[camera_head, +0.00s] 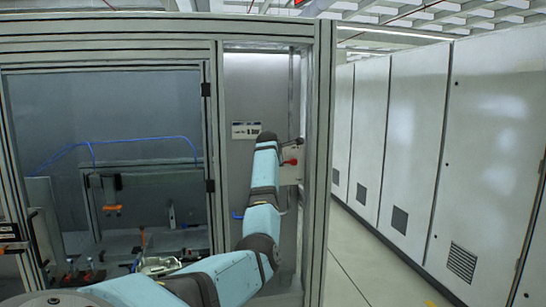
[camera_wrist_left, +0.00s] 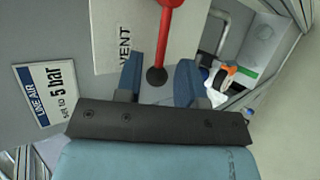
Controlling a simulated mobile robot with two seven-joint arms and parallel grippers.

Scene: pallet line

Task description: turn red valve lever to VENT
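The red valve lever (camera_wrist_left: 165,40) runs down from the top of the left wrist view to a dark round knob (camera_wrist_left: 157,76). Beside it is a pale plate (camera_wrist_left: 105,40) with the word VENT turned sideways. My left gripper (camera_wrist_left: 158,78) is open, with one blue finger on each side of the knob. I cannot tell whether either finger touches it. In the head view a small red part of the valve (camera_head: 290,162) shows just right of my left arm, and the arm hides the gripper. My right gripper is not in view.
A "LINE AIR set to 5 bar" label (camera_wrist_left: 47,93) is on the panel, also seen in the head view (camera_head: 245,130). A frame post (camera_head: 321,170) stands close right of my arm. Grey cabinets (camera_head: 415,140) line the right, beyond a clear floor strip (camera_head: 350,265).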

